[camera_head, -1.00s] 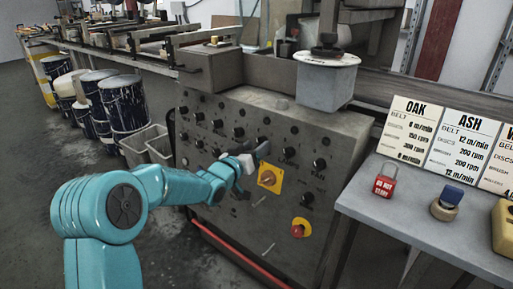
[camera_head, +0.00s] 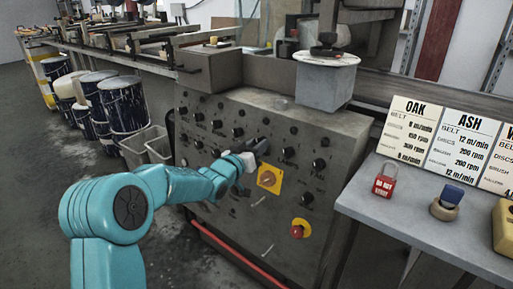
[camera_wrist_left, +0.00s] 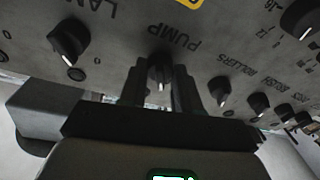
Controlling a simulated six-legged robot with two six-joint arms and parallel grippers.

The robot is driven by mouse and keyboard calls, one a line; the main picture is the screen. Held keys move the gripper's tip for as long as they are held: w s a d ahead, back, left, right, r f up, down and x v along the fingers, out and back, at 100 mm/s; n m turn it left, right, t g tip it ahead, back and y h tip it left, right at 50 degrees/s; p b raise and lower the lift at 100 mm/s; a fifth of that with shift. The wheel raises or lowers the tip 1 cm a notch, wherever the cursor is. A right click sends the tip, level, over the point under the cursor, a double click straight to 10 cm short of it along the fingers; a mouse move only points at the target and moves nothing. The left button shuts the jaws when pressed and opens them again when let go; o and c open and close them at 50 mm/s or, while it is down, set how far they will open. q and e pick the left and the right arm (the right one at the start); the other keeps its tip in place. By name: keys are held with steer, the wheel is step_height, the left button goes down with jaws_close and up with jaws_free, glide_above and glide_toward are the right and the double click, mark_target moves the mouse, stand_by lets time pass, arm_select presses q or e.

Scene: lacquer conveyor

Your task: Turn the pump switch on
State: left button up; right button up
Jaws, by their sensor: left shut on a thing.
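The pump switch (camera_wrist_left: 160,72) is a dark knob beside the upside-down PUMP label (camera_wrist_left: 173,38) in the left wrist view. Its white mark points toward the bottom of that picture. My left gripper (camera_wrist_left: 160,92) has one dark finger on each side of the knob and is shut on it. In the head view my left gripper (camera_head: 262,147) is against the grey control panel (camera_head: 225,112), above the yellow plate with an orange rotary switch (camera_head: 269,179). The gripper hides the pump switch there. My right gripper is not in view.
Other knobs sit close by: a lamp knob (camera_wrist_left: 68,40) on one side and a rollers knob (camera_wrist_left: 219,90) on the other. A red stop button (camera_head: 297,231) is low on the panel. A side table (camera_head: 420,215) holds a red padlock (camera_head: 385,180).

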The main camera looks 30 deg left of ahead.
arm_select(q)
steer(key=shift+a+m+h+b, duration=0.1)
steer(key=shift+m+h+b, duration=0.4)
steer(key=shift+m, duration=1.75)
steer(key=shift+a+m+h+b, duration=0.2)
steer(key=shift+m+h, duration=0.55)
steer(key=shift+m, duration=1.55)
steer(key=shift+m+h+b, duration=0.4)
steer(key=shift+m+h, duration=0.25)
steer(key=shift+m, duration=1.6)
steer(key=o, duration=1)
steer(key=shift+o, duration=0.2)
steer(key=s+a+p, duration=0.2)
steer(key=s+a, duration=0.1)
steer(key=s, duration=1.3)
